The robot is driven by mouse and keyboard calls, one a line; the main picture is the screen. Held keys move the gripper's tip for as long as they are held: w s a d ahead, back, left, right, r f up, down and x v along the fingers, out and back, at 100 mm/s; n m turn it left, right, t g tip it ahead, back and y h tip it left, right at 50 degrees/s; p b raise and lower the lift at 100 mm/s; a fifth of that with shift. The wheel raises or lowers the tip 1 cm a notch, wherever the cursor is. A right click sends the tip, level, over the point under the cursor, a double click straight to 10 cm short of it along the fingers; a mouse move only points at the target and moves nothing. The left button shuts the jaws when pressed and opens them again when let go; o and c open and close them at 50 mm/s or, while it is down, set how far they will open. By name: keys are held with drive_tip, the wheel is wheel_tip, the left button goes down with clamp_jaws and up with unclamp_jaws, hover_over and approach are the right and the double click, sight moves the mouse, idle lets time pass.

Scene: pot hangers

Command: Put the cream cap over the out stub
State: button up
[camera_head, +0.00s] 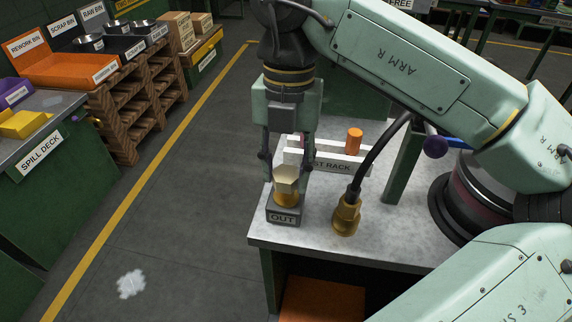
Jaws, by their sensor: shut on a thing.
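The cream cap (287,184) is between the fingers of my gripper (286,178), which points straight down and is shut on it. The cap is in line with the brass out stub (287,200), directly above or around its top. I cannot tell from this view whether the cap is fully seated or just over it. The stub stands on a grey block labelled OUT (283,217) near the front left corner of the metal-topped bench (310,247). The fingers partly hide the sides of the cap.
A brass fitting with a black hose (346,215) stands close to the right of the OUT block. A white rack (345,166) with an orange cylinder (355,140) is behind my gripper. A green post (405,165) rises farther right. Open floor lies left.

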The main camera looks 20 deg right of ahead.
sight(288, 166)
drive_tip(key=o, duration=0.8)
drive_tip(key=shift+f, duration=0.1)
drive_tip(key=shift+c, duration=0.2)
wheel_tip(288, 166, up, 13)
drive_tip(key=w+p, duration=0.1)
drive_tip(key=p, duration=0.8)
drive_tip(key=shift+d, duration=0.4)
drive_tip(key=shift+w, duration=0.1)
